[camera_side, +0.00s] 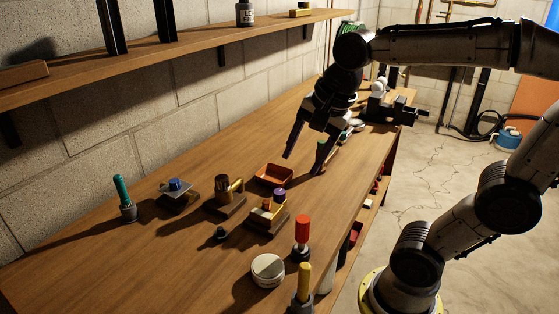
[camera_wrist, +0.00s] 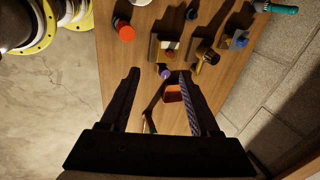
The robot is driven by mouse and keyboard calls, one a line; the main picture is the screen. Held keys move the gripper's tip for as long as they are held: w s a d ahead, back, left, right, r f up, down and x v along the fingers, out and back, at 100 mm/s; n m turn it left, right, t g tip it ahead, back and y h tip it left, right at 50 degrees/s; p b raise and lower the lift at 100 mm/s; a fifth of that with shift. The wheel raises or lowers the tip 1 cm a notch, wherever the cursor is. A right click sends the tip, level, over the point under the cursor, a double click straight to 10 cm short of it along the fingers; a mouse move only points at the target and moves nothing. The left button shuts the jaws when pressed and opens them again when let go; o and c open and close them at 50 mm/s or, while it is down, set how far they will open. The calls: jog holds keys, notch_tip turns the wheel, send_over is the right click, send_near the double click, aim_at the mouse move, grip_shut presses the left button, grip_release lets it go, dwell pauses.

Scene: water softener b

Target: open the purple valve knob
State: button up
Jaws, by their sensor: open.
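The purple valve knob (camera_side: 279,194) stands upright on a small brass valve with a wooden base (camera_side: 268,219) on the workbench. In the wrist view the purple knob (camera_wrist: 166,74) appears between my two fingertips, farther away than them. My gripper (camera_side: 302,165) is open and empty. In the side view it hangs above the bench, behind and to the right of the knob, clearly apart from it. The wrist view also shows my gripper's spread fingers (camera_wrist: 157,74).
A red-orange tray (camera_side: 273,174) lies just behind the valve. A brass fitting (camera_side: 229,193), a blue-knobbed block (camera_side: 175,192) and a teal-handled tool (camera_side: 123,198) stand to its left. A red-handled tool (camera_side: 302,235) and a round white container (camera_side: 267,269) are in front.

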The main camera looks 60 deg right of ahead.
jog(key=w+d+f+m+g, duration=0.25)
jog(key=w+d+m, duration=0.25)
jog(key=w+m, duration=0.35)
jog(key=m+g, duration=0.1)
jog(key=g, duration=0.1)
send_over(280, 192)
notch_tip(280, 192, down, 8)
jog(key=shift+w+f, duration=0.1)
notch_tip(280, 192, down, 8)
jog(key=shift+f, duration=0.2)
jog(key=c, duration=0.8)
jog(key=n, duration=0.5)
jog(key=shift+r, duration=0.1)
jog(key=n, duration=1.2)
jog(key=shift+n, duration=0.25)
jog(key=n, duration=0.8)
jog(key=shift+n, duration=0.3)
jog(key=n, duration=0.9)
jog(key=o, duration=1)
